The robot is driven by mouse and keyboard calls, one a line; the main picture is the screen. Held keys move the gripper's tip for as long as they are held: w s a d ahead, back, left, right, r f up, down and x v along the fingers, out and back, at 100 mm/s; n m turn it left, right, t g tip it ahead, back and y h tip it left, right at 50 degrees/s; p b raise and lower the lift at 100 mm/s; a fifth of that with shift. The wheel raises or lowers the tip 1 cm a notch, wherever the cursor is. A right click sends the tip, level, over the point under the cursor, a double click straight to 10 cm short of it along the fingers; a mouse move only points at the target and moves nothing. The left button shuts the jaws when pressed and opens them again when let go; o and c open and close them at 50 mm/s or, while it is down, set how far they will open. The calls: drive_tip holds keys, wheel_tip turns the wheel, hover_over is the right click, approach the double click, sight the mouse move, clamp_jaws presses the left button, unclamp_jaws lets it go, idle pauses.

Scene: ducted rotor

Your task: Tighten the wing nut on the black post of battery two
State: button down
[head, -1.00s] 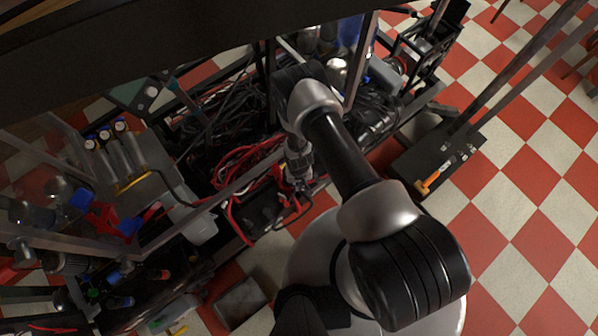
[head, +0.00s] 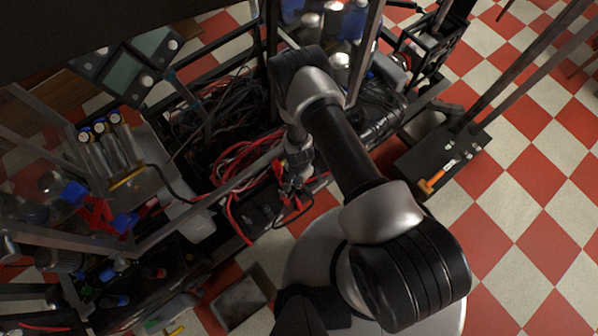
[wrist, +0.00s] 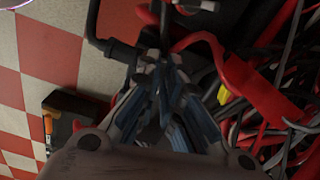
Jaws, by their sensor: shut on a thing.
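My gripper (head: 296,172) points down among the cables beside the rack in the head view, close to a black battery-like block (head: 262,212) with red and black leads. In the wrist view my gripper's blue-padded fingers (wrist: 160,78) are closed together around something small at a black cable end (wrist: 118,50). I take it for the wing nut on the black post, but the fingers hide it. A red lead (wrist: 212,42) arches just right of the fingertips. Small metal fittings (wrist: 195,6) sit on a dark block above it. I cannot read which battery this is.
Tangled red and black cables (wrist: 280,110) lie close right of my fingers. A rack rail (head: 240,182) runs beside the gripper. A black box (head: 440,165) with an orange-handled part stands on the checkered floor at right. Bottles (head: 100,135) stand at left.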

drive_tip(key=shift+w+r+m, duration=0.1)
drive_tip(key=shift+m, duration=0.8)
drive_tip(key=c, duration=1.8)
unclamp_jaws()
drive_tip(key=shift+o, duration=0.2)
wheel_tip(320, 180, up, 12)
